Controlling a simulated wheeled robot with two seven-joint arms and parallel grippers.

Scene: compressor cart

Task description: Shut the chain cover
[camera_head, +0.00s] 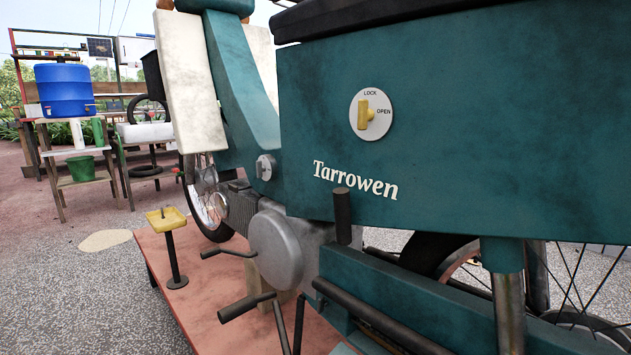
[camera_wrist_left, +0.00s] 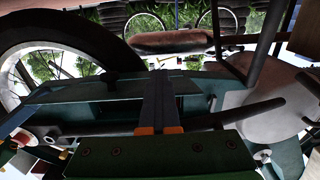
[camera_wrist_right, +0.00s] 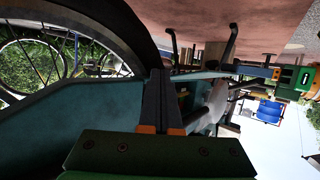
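A teal motorbike marked "Tarrowen" fills the head view. A long teal casing (camera_head: 400,292), which looks like the chain cover, runs low beside the rear wheel (camera_head: 585,325). A dark bar (camera_head: 385,322) crosses in front of it; I cannot tell how far the cover stands open. In the left wrist view, my left gripper (camera_wrist_left: 161,75) has its fingers together, over a teal trough-like part (camera_wrist_left: 75,112). In the right wrist view, my right gripper (camera_wrist_right: 163,75) also has its fingers together, beside a teal panel (camera_wrist_right: 85,108) near a wheel. Neither gripper shows in the head view.
A yellow knob (camera_head: 365,114) on the side panel stands between LOCK and OPEN labels. Pedal-like levers (camera_head: 247,306) stick out below the round engine case (camera_head: 277,248). A yellow-topped stand (camera_head: 167,218) is at left. Open ground lies at lower left.

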